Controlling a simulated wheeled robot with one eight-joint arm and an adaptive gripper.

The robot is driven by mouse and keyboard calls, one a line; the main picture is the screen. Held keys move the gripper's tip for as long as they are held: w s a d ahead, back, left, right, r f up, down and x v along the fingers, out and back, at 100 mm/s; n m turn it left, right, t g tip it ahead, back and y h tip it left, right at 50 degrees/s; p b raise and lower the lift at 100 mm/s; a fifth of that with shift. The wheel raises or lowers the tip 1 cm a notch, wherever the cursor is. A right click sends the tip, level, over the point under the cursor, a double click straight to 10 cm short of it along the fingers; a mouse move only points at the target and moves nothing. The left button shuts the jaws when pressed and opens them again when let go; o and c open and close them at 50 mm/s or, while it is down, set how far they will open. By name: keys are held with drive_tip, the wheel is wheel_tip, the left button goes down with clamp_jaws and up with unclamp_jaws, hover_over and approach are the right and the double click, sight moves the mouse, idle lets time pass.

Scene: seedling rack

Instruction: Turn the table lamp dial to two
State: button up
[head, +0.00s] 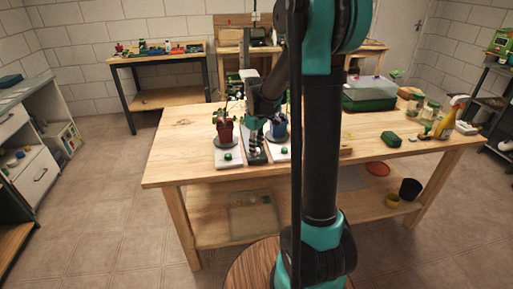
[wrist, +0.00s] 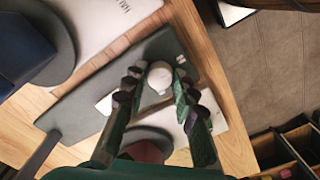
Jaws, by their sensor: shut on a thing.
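The lamp's grey base (wrist: 85,104) lies flat on the table in the wrist view. A pale round dial (wrist: 159,77) sits near one end of it, by a white plate. My gripper (wrist: 158,78) has one finger on each side of the dial and is shut on it. Any marks for the dial's settings are too small or hidden to read. In the head view my gripper (head: 255,149) points down at the lamp base (head: 258,158) between two potted plants. The dial is hidden there.
A red pot (head: 225,131) stands left of my gripper and a blue pot (head: 279,129) right of it, both close. White plates with green knobs lie in front. A green bin (head: 368,101) and a spray bottle (head: 446,122) stand farther right. The table's left end is clear.

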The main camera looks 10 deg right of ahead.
drive_tip(key=shift+m, duration=0.4)
clamp_jaws()
drive_tip(key=m, duration=0.5)
drive_tip(key=shift+m, duration=0.3)
drive_tip(key=m, duration=0.5)
drive_tip(key=shift+m, duration=0.3)
drive_tip(key=o, duration=1.1)
unclamp_jaws()
drive_tip(key=shift+c, duration=0.2)
wheel_tip(320, 180, up, 12)
